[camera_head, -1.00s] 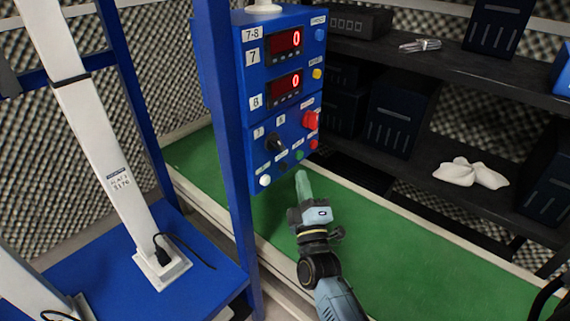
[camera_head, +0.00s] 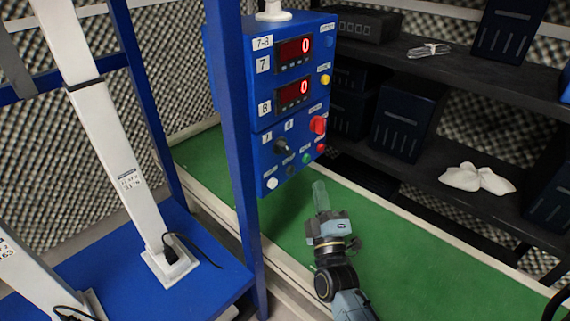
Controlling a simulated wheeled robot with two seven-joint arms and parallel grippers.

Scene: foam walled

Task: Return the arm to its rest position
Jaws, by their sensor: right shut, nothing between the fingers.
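My right gripper (camera_head: 320,196) shows in the head view, with its arm coming in from the bottom. Its pale green fingers are shut with nothing between them. They point up toward the lower edge of the blue control panel (camera_head: 262,125) and stand apart from it, over the green floor. The panel carries two red displays reading 0, a dark knob, a red switch and several small buttons. My left gripper is not in view.
A blue post (camera_head: 232,150) stands left of the panel. A blue platform (camera_head: 130,275) with white slanted columns (camera_head: 115,150) is at the left. Dark shelves (camera_head: 455,160) with dark boxes and white objects (camera_head: 478,178) are at the right. Green floor (camera_head: 430,270) lies open between.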

